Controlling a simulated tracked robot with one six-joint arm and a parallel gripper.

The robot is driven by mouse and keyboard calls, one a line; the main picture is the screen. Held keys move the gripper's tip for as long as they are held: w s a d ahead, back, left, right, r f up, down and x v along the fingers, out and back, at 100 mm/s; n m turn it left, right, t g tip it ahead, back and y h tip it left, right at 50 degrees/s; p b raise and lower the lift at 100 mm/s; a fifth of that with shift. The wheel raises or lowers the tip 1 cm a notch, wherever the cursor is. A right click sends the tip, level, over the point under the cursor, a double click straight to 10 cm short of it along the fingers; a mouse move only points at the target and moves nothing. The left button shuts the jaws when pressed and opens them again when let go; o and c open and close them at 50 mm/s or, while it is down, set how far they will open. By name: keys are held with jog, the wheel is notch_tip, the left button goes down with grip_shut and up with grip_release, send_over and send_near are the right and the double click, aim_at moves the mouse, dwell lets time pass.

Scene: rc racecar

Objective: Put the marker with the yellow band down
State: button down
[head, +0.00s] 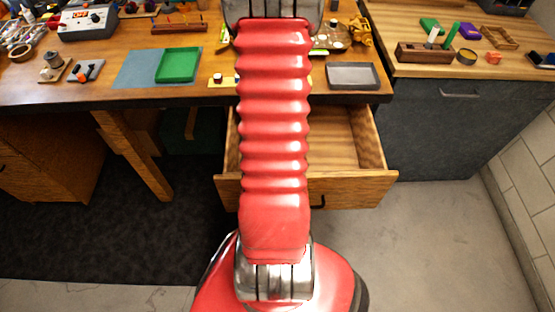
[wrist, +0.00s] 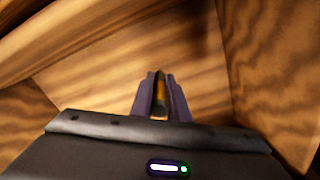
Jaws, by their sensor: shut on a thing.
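My gripper (wrist: 160,98) is shut on the marker with the yellow band (wrist: 160,91), which shows as a dark and yellow strip between the dark fingers in the wrist view. The marker's far end and anything below it are hard to make out. Light wood with bold grain lies beyond the fingers, with wooden edges around it. This looks like the inside of the open drawer (head: 340,139), but I cannot tell whether the marker touches it. In the head view my red arm hides the gripper and the marker.
The drawer is pulled out beneath the wooden workbench (head: 60,91). On the bench are a green tray (head: 178,65), a grey tray (head: 353,76) and a control box (head: 88,22). A second cabinet (head: 450,125) stands to the right. The floor at the right is clear.

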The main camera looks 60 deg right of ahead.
jog(key=shift+f, duration=1.25)
jog(key=shift+f, duration=0.1)
jog(key=c, duration=1.7)
grip_release()
jog(key=shift+r, duration=6.15)
